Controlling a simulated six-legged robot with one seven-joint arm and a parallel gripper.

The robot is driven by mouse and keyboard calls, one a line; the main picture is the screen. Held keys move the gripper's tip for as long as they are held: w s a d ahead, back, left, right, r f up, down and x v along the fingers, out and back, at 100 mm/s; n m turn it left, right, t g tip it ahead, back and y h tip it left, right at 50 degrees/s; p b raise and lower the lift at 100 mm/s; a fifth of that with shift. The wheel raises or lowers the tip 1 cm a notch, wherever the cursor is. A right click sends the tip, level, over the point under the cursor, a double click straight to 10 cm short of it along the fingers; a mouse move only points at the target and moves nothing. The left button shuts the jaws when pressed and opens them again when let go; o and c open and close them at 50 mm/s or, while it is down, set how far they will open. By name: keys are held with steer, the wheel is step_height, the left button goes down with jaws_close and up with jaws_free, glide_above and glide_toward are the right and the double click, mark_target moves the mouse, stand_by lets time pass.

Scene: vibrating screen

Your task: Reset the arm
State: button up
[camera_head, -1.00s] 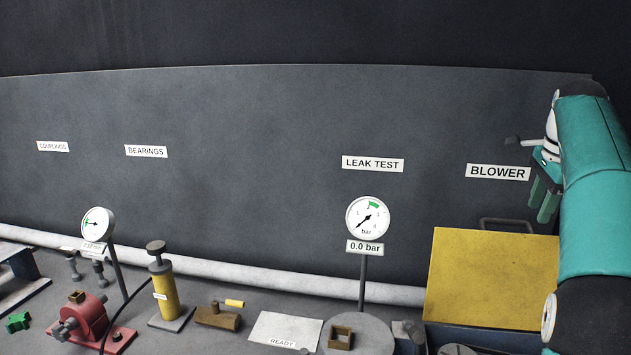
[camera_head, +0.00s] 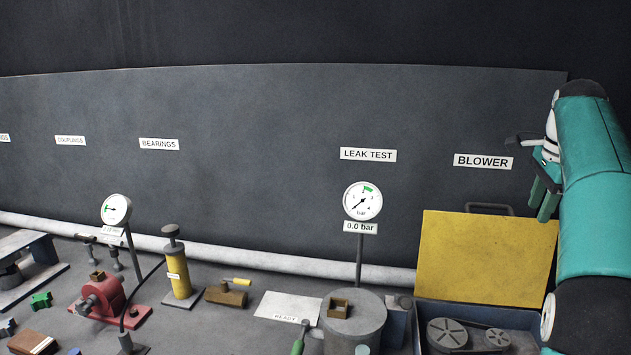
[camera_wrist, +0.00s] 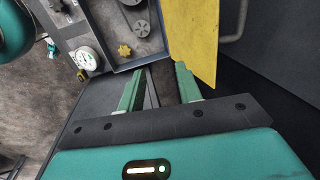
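My teal arm (camera_head: 594,180) is at the right edge of the head view, raised and folded in front of the dark back panel. My gripper (camera_head: 545,200) hangs beside the yellow lid, at its upper right in the picture. In the wrist view the two green fingers of my gripper (camera_wrist: 160,85) stand apart with nothing between them. Beyond the fingertips is the blower box (camera_wrist: 140,60), with its yellow lid (camera_wrist: 196,40) standing open to the right.
The bench holds a leak-test gauge (camera_head: 362,202) reading 0.0 bar, a yellow hand pump (camera_head: 178,275), a red housing (camera_head: 105,297), a READY card (camera_head: 287,307) and a grey round block (camera_head: 355,320). The blower box (camera_head: 420,335) with pulleys is at the lower right. The space above the bench is clear.

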steer(key=s+a+f+n+t, duration=0.1)
steer(key=s+a+n, duration=0.4)
steer(key=a, duration=0.4)
steer(key=s+a+f+n+t, duration=0.1)
steer(key=s+a+f+n, duration=0.1)
steer(key=s+a+n, duration=0.5)
steer(key=s+a+f+n+t, duration=0.1)
steer(key=s+a+f+n, duration=0.7)
steer(key=s+a+f, duration=0.5)
step_height(320, 180, down, 3)
steer(key=shift+s+a+r, duration=0.1)
steer(key=shift+s+a, duration=0.2)
steer(key=shift+s, duration=0.55)
steer(key=shift+d, duration=0.1)
